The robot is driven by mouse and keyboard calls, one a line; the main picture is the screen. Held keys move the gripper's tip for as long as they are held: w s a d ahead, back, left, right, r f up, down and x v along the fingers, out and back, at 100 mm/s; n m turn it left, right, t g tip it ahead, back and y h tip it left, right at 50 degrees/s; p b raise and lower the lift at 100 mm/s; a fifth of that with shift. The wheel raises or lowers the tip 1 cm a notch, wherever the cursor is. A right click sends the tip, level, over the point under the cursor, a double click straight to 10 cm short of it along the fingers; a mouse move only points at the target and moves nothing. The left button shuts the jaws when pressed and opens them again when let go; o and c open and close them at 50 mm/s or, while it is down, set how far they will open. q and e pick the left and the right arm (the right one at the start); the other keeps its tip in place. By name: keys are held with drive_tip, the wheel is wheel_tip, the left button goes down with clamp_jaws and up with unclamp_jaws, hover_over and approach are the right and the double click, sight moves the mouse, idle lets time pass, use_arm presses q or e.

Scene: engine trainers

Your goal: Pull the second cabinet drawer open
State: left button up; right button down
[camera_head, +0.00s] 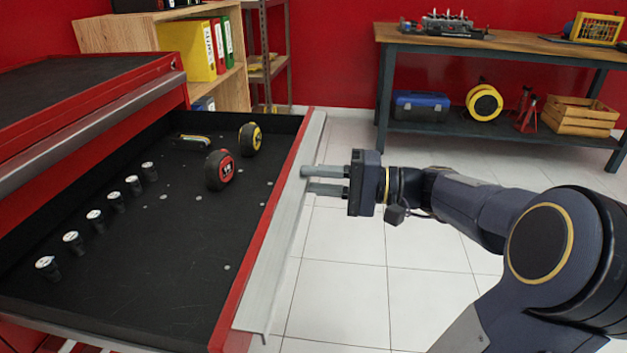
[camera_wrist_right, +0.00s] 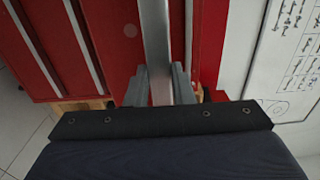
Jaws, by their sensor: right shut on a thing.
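The red tool cabinet (camera_head: 45,125) stands at the left, with a grey handle strip (camera_head: 100,130) along its upper front edge. Below that strip, a drawer (camera_head: 150,260) with a black floor stands far out of the cabinet. Its red front carries a long grey handle (camera_head: 272,265). My right gripper (camera_head: 306,179) is shut on this handle near its far part. In the right wrist view, its fingers (camera_wrist_right: 161,86) sit on either side of the grey handle (camera_wrist_right: 156,35). My left gripper is not in view.
In the drawer lie several sockets (camera_head: 95,216), a red-and-black round item (camera_head: 219,170) and a yellow-and-black one (camera_head: 250,138). A wooden shelf (camera_head: 120,38) with binders stands behind. A workbench (camera_head: 500,42) is at the back right. Tiled floor (camera_head: 335,270) is clear beside the drawer.

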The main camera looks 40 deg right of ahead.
drive_tip(key=shift+f, duration=0.3)
drive_tip(key=c, duration=1.3)
unclamp_jaws()
drive_tip(key=shift+r, duration=0.15)
drive_tip(key=p+v, duration=0.1)
drive_tip(key=v, duration=0.6)
drive_tip(key=shift+s+d, duration=0.25)
drive_tip(key=shift+s, duration=0.05)
